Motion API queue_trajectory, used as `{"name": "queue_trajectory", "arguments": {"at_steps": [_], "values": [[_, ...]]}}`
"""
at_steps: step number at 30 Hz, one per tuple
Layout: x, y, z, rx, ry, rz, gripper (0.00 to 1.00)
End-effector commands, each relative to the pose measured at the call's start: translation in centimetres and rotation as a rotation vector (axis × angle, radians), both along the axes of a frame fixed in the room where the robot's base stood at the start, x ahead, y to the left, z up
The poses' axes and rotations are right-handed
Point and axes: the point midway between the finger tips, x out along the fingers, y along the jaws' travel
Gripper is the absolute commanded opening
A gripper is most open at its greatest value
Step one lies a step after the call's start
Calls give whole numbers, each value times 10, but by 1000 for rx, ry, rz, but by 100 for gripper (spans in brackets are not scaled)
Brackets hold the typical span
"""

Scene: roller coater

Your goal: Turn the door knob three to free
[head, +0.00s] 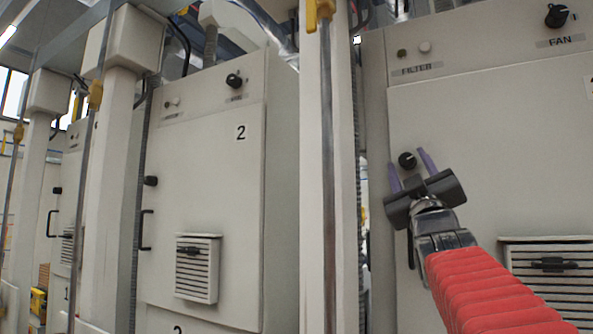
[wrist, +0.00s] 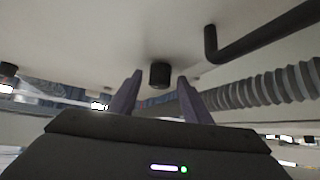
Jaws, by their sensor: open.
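The black door knob (head: 407,160) sits on the left edge of the right-hand cabinet door (head: 480,130). It also shows in the wrist view as a short black cylinder (wrist: 160,75) on the pale door. My gripper (head: 408,168) is open in front of the knob, with its purple fingers apart. In the wrist view the knob appears between my gripper's fingertips (wrist: 159,80); I cannot tell whether they touch it. A number for this door is only partly visible at the right edge of the head view.
A black door handle (wrist: 260,38) stands near the knob in the wrist view. A slatted vent (head: 550,270) is low on the same door. A pale post (head: 315,170) stands left of this cabinet. Cabinet 2 (head: 200,190) stands further left.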

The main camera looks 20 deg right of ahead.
Motion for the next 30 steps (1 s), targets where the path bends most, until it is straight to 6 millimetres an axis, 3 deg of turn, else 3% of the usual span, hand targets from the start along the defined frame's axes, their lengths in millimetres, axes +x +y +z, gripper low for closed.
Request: {"name": "queue_trajectory", "arguments": {"at_steps": [4, 21, 30], "values": [[0, 0, 0, 0, 0, 0, 44], [0, 0, 0, 0, 1, 1, 4], [2, 2, 0, 15, -22, 5, 4]]}}
